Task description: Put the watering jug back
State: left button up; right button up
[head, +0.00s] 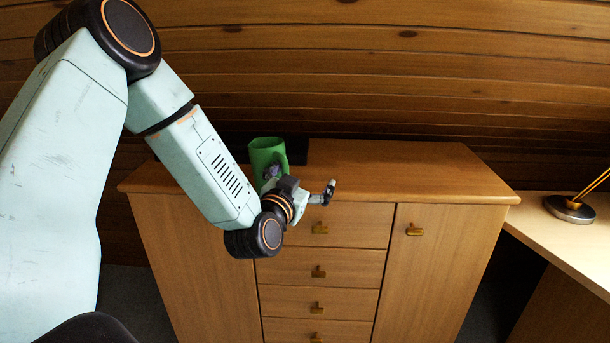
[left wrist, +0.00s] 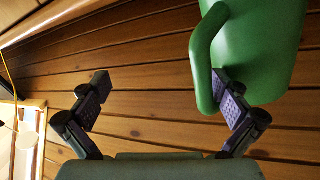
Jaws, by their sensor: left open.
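The green watering jug (head: 265,150) stands on the top of the wooden sideboard (head: 400,172), partly hidden behind my left wrist. In the left wrist view the jug (left wrist: 275,50) is at the upper right, with its handle (left wrist: 203,60) facing the gripper. My left gripper (head: 300,181) is open at the jug's near side. In the left wrist view the gripper (left wrist: 163,91) has its right finger overlapping the handle and jug body; I cannot tell whether it touches. Its left finger is clear, with empty space between the fingers. My right gripper is not seen.
A dark flat thing (head: 296,151) lies on the sideboard top behind the jug. The top is clear to the right. A pale desk (head: 575,232) with a lamp base (head: 569,208) stands at the right. A plank wall (head: 400,80) rises behind.

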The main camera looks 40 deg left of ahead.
pick_arm(q)
jog(key=v, duration=0.7)
jog(key=shift+s, duration=0.2)
jog(key=shift+c, duration=0.2)
grip_shut()
dwell(1.0)
jog(key=shift+r, duration=0.1)
dwell(0.4)
